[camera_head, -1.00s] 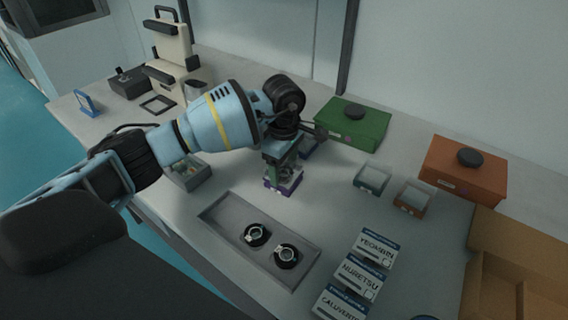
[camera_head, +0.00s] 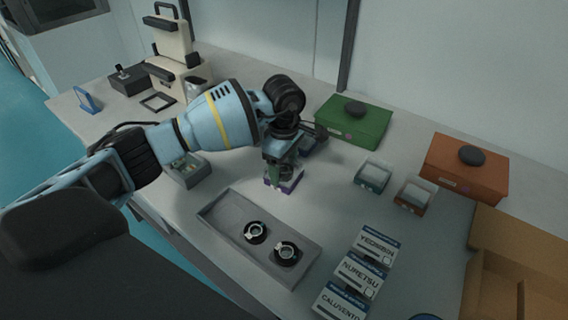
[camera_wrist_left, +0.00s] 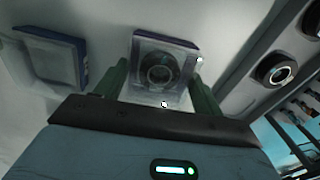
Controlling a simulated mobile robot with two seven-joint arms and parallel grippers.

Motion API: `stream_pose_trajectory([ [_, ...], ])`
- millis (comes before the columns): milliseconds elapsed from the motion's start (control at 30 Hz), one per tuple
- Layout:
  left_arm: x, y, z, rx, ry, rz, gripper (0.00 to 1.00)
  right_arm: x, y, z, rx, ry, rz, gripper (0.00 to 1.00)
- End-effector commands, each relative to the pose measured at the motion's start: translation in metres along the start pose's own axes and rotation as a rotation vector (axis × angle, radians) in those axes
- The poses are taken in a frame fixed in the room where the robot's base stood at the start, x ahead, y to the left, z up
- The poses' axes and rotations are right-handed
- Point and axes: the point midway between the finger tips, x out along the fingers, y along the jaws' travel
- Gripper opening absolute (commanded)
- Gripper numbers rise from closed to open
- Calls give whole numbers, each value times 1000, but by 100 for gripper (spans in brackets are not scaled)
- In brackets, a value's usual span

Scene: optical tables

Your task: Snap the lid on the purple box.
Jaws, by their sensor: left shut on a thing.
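The purple box (camera_head: 284,185) stands on the table under my left gripper (camera_head: 284,170). In the left wrist view, the purple box (camera_wrist_left: 166,40) shows a dark round lens part inside, seen through a clear lid (camera_wrist_left: 150,98). My left gripper (camera_wrist_left: 160,90) has its green fingers on both sides of the clear lid and is shut on it. The lid lies over the box; whether it is fully seated I cannot tell. The gripper partly hides the box in the head view. My right gripper is not in view.
A blue box (camera_head: 308,146) stands just behind the gripper. A grey tray (camera_head: 222,217) with two round parts lies in front. Green (camera_head: 340,127) and orange (camera_head: 455,178) boxes, two small clear-topped boxes and label cards (camera_head: 360,275) are to the right.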

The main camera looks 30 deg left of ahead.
Motion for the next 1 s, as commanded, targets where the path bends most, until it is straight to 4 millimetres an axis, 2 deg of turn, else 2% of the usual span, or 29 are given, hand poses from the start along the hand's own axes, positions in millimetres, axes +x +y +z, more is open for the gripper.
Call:
stream_pose_trajectory([
  [133, 0, 0, 0, 0, 0, 1, 47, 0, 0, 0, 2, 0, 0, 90],
  [167, 0, 0, 0, 0, 0, 1, 70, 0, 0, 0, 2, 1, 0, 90],
  [300, 0, 0, 0, 0, 0, 1, 88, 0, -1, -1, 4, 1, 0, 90],
  [367, 0, 0, 0, 0, 0, 1, 94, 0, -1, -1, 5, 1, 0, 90],
  [700, -1, 0, 0, 0, 0, 1, 94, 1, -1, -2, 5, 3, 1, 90],
  [1000, -46, 1, 0, -1, 0, 4, 94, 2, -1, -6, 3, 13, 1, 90],
])
